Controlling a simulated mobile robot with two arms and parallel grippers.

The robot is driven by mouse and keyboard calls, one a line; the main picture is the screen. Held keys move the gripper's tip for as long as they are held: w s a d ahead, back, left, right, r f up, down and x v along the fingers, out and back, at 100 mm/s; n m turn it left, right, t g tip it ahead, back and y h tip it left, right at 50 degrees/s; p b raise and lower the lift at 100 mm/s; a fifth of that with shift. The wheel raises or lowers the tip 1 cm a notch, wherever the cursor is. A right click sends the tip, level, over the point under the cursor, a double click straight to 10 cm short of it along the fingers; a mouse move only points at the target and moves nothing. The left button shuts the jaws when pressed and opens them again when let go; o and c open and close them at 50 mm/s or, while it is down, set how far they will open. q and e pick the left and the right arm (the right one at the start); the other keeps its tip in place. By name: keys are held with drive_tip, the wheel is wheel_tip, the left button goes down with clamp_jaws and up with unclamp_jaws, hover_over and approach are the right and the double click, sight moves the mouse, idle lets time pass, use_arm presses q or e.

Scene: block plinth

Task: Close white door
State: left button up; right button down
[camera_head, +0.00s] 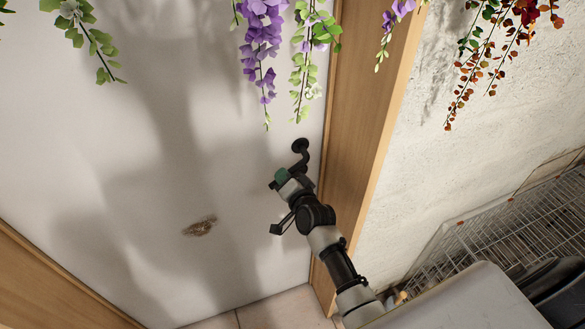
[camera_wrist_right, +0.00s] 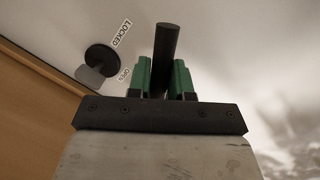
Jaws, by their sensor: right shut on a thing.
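The white door (camera_head: 150,130) fills the left and middle of the head view, between wooden frame parts. Its black handle (camera_head: 301,150) is near the door's right edge, and in the right wrist view the dark handle bar (camera_wrist_right: 166,45) stands between green finger pads. My right gripper (camera_head: 281,179) is shut on this handle. The gripper also shows in the wrist view (camera_wrist_right: 164,80). I cannot tell whether the door sits fully flush in its frame. My left gripper is not in view.
A wooden door post (camera_head: 368,110) runs right of the door. A white wire rack (camera_head: 500,230) stands at the lower right. Hanging flowers (camera_head: 262,40) cross the top. A round black lock knob (camera_wrist_right: 101,58) with "LOCKED" and "OPEN" labels is beside the handle.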

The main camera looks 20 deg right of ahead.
drive_tip(key=shift+s+a+f, duration=0.15)
drive_tip(key=shift+s+f, duration=0.25)
drive_tip(key=shift+f, duration=0.1)
drive_tip(key=c, duration=1.4)
unclamp_jaws()
drive_tip(key=shift+o, duration=1.4)
drive_tip(key=shift+s+r, duration=0.15)
drive_tip(key=shift+s, duration=0.1)
drive_tip(key=shift+o, duration=0.3)
drive_tip(key=shift+s+a+r, duration=0.15)
drive_tip(key=shift+s+r, duration=0.1)
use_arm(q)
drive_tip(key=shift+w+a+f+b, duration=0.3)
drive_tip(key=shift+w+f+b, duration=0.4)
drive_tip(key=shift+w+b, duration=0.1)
use_arm(e)
drive_tip(key=s+r, duration=0.1)
drive_tip(key=s, duration=0.9)
drive_tip(key=shift+s+d+r, duration=0.2)
drive_tip(key=shift+s+r, duration=0.1)
drive_tip(key=shift+r, duration=0.1)
